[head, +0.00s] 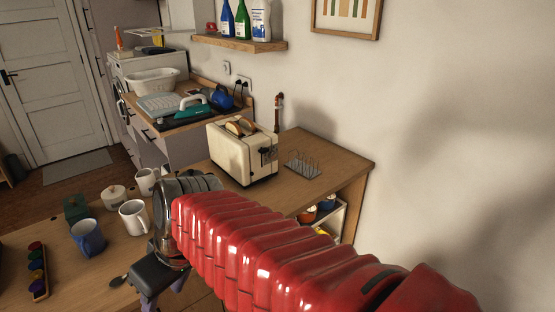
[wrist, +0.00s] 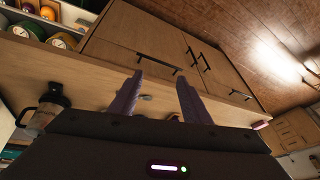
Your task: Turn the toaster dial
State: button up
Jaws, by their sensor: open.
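The cream toaster (head: 243,152) stands on the wooden counter in the head view, with slices of toast in its top slots. Its dial is too small to make out clearly; dark parts show on its right end. My gripper (head: 165,302) is low and in front of the counter, well short of the toaster, beyond my red arm. In the wrist view my gripper (wrist: 157,97) has its two purple fingers spread apart with nothing between them. The toaster does not show in the wrist view.
A wire rack (head: 302,165) stands right of the toaster. A white mug (head: 134,217), a blue mug (head: 88,237) and a row of coloured pods (head: 37,270) stand on the left counter. Bare counter (head: 345,165) lies to the right.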

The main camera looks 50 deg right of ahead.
jog(key=w+d+n+t+y, duration=0.15)
jog(key=w+d+y, duration=0.25)
jog(key=w+d, duration=0.5)
jog(key=m+t+h, duration=0.1)
jog(key=t+h, duration=0.8)
jog(key=t, duration=0.3)
send_near(274, 156)
jog(key=s, duration=0.6)
jog(key=shift+a+r, duration=0.1)
jog(key=shift+a, duration=0.3)
jog(key=w, duration=0.4)
jog(key=w+d, duration=0.1)
jog(key=w, duration=0.4)
jog(key=w+d, duration=0.1)
jog(key=w, duration=0.3)
jog(key=shift+w, duration=0.4)
